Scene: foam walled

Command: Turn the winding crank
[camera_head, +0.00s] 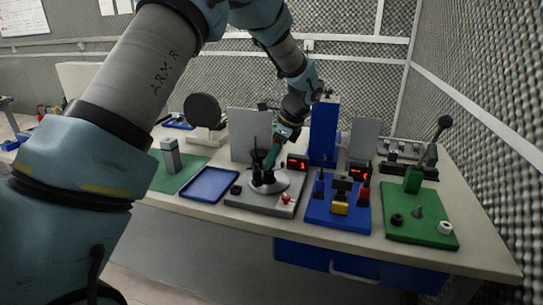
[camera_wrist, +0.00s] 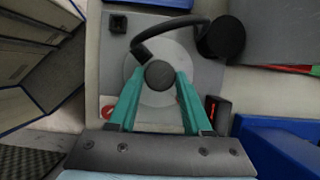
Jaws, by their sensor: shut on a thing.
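The winding crank stands on a grey base plate (camera_head: 248,199) with a pale round disc (camera_wrist: 176,101) under it. In the wrist view, its dark round knob (camera_wrist: 160,74) sits between the teal fingertips of my gripper (camera_wrist: 158,82). My gripper is shut on this knob. A dark curved arm (camera_wrist: 172,28) runs from near the knob to a black round part (camera_wrist: 221,38) at the upper right. In the head view my gripper (camera_head: 268,166) reaches down over the base, and the crank is partly hidden by it.
An empty blue tray (camera_head: 208,185) lies to the left. A blue board (camera_head: 322,215) with upright parts and a green board (camera_head: 405,231) lie to the right.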

